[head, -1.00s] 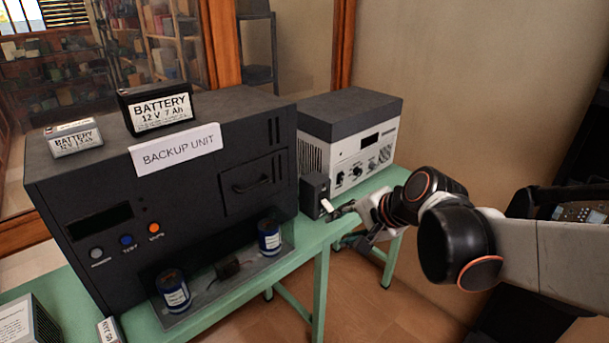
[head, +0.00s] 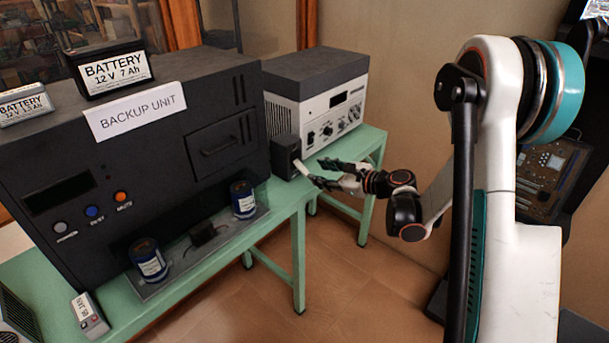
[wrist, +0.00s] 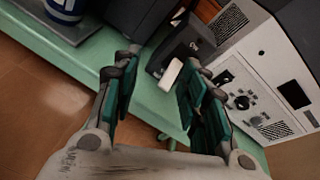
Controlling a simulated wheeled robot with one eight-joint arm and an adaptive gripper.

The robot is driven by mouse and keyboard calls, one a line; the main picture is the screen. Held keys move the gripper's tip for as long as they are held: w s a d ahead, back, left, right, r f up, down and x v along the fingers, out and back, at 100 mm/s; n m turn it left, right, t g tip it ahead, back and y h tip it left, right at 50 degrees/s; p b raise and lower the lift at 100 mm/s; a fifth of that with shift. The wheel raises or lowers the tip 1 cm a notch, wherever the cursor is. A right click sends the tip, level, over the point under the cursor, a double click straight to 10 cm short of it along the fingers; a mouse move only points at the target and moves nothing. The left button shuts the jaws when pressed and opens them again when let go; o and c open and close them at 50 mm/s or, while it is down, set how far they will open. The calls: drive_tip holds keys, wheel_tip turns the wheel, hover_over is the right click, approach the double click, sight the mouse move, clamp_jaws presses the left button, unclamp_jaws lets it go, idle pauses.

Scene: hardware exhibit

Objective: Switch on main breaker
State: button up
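A small black box with a white lever, apparently the main breaker (head: 286,154), stands on the green table between the backup unit and the white-fronted device. Its white lever (head: 302,168) sticks out from the front and slants down to the right. In the wrist view, the black box (wrist: 188,47) shows with the lever (wrist: 171,75) in front of it. My gripper (head: 330,172) is open just in front of the lever. In the wrist view my gripper (wrist: 163,72) has its fingers wide apart, with the lever appearing between them, closer to the right finger. I cannot tell whether they touch.
The large dark backup unit (head: 150,180) stands left, with batteries (head: 112,68) on top and blue cylinders (head: 243,200) before it. The white-fronted device (head: 318,110) stands right behind the breaker. The green table (head: 283,203) has a clear front edge; floor before it is free.

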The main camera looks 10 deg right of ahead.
sight(305, 171)
drive_tip(key=w+d+f+m+t+y, duration=0.1)
drive_tip(key=d+f+m+t, duration=0.3)
drive_tip(key=f, duration=0.5)
drive_tip(key=shift+m+g, duration=0.5)
drive_tip(key=shift+m, duration=0.2)
drive_tip(key=x, duration=0.4)
drive_tip(key=b+x, duration=0.1)
drive_tip(key=x, duration=0.6)
drive_tip(key=shift+w+d+r, duration=0.2)
drive_tip(key=shift+w, duration=0.4)
drive_tip(key=shift+w+a+r+b, duration=0.1)
drive_tip(key=shift+w+a+b, duration=0.25)
drive_tip(key=shift+w, duration=0.15)
drive_tip(key=shift+c, duration=0.6)
clamp_jaws()
